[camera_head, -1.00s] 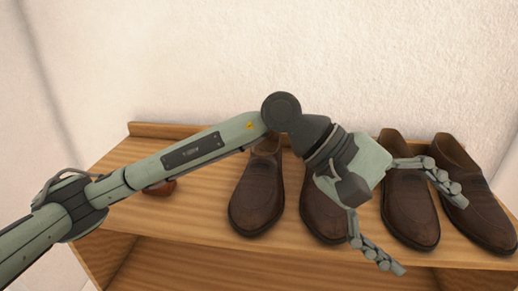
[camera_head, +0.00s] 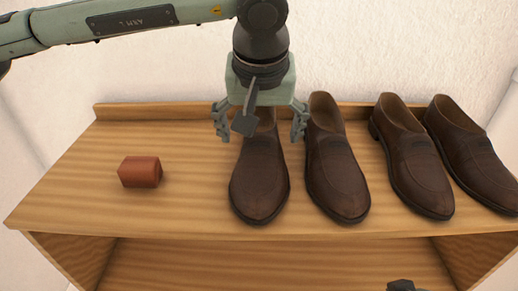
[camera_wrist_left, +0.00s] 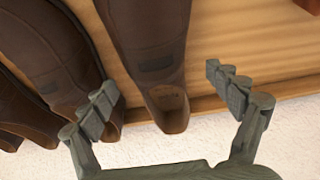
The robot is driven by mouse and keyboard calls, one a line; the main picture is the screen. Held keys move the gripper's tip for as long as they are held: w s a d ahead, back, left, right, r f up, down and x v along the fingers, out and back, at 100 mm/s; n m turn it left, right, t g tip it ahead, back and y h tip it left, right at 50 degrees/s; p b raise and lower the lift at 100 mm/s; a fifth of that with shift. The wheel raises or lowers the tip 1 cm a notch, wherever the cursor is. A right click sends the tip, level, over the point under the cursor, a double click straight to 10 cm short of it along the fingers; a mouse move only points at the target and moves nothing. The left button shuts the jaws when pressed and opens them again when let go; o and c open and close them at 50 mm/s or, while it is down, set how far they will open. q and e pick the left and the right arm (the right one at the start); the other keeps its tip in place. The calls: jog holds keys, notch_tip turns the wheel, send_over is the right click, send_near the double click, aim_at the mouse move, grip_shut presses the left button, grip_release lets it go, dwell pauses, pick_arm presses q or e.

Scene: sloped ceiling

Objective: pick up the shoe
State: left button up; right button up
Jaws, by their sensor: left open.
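Several brown leather shoes stand in a row on the wooden shelf top (camera_head: 90,200), toes toward the front edge. My left gripper (camera_head: 260,135) points down over the heel end of the leftmost shoe (camera_head: 260,185). Its fingers are spread apart, one on each side of that shoe, and hold nothing. In the left wrist view the open fingers (camera_wrist_left: 178,95) flank the heel of this shoe (camera_wrist_left: 150,40). The shoe's heel opening is partly hidden by the gripper in the head view. My right gripper is not clearly seen.
A small reddish-brown block (camera_head: 140,171) lies on the shelf left of the shoes. The second shoe (camera_head: 335,170) stands close to the right finger. A low back rail and a white wall are behind. A small dark part shows at the bottom right.

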pick_arm(q)
jog(key=shift+x, duration=1.45)
jog(key=shift+r, duration=0.1)
jog(key=c, duration=1.5)
jog(key=shift+c, duration=0.2)
